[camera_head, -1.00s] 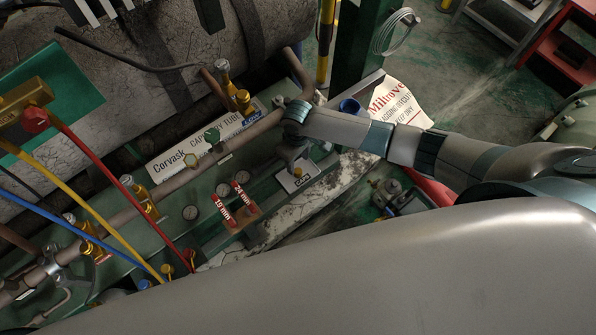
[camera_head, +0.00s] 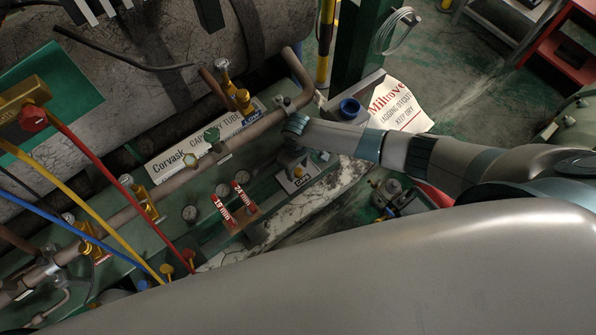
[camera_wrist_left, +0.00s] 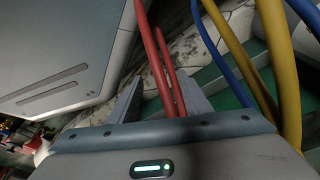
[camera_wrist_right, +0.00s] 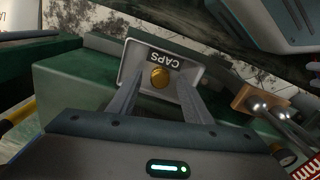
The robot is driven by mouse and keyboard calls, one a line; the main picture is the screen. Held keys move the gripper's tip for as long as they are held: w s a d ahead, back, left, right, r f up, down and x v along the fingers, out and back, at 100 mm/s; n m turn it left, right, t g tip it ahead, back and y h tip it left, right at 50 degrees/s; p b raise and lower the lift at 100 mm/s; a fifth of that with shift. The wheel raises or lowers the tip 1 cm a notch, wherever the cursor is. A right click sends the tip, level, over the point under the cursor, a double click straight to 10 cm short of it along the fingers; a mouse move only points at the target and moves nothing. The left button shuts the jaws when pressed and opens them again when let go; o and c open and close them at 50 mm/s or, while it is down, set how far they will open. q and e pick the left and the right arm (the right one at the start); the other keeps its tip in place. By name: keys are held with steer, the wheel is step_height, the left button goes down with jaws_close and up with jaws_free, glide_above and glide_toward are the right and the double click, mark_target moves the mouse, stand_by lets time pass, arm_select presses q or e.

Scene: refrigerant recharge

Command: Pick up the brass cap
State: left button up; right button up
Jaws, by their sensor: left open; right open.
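The brass cap (camera_wrist_right: 160,77) shows in the right wrist view, on a small grey tray labelled CAPS (camera_wrist_right: 134,66). In the head view the same tray (camera_head: 289,187) lies just below my right gripper (camera_head: 295,165), with the cap small on it. My right gripper is open, and in the right wrist view its fingers (camera_wrist_right: 158,100) stand either side of the line to the cap, with nothing between them. Whether the tips reach the cap's height is unclear. My left gripper (camera_wrist_left: 165,90) is open in the left wrist view, with red hoses passing by its fingers. It is not visible in the head view.
A copper-coloured pipe (camera_head: 150,185) runs diagonally beside the tray. A wooden block with red 19 mm and 24 mm tags (camera_head: 240,215) stands left of the tray. Red, yellow and blue hoses (camera_head: 95,220) cross the left side.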

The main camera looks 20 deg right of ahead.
mark_target(297, 170)
steer(key=c, duration=0.9)
steer(key=shift+c, duration=1)
steer(key=shift+r, duration=0.7)
step_height(297, 170, up, 2)
steer(key=shift+r, duration=0.2)
arm_select(q)
steer(key=shift+w+d+r+t+p, duration=0.2)
steer(key=shift+w+d+t+p, duration=0.15)
steer(key=shift+w+d+p, duration=0.25)
steer(key=shift+w+d+r+t+p, duration=0.15)
steer(key=shift+w+d+t+p, duration=0.15)
steer(key=shift+w, duration=0.35)
arm_select(e)
steer(key=s+d+r, duration=0.6)
steer(key=s+r, duration=0.1)
steer(key=s, duration=0.2)
steer(key=shift+s+d, duration=0.25)
steer(key=shift+d, duration=0.1)
arm_select(q)
steer(key=shift+w+a, duration=0.1)
steer(key=shift+a, duration=0.35)
arm_select(e)
steer(key=shift+r, duration=0.1)
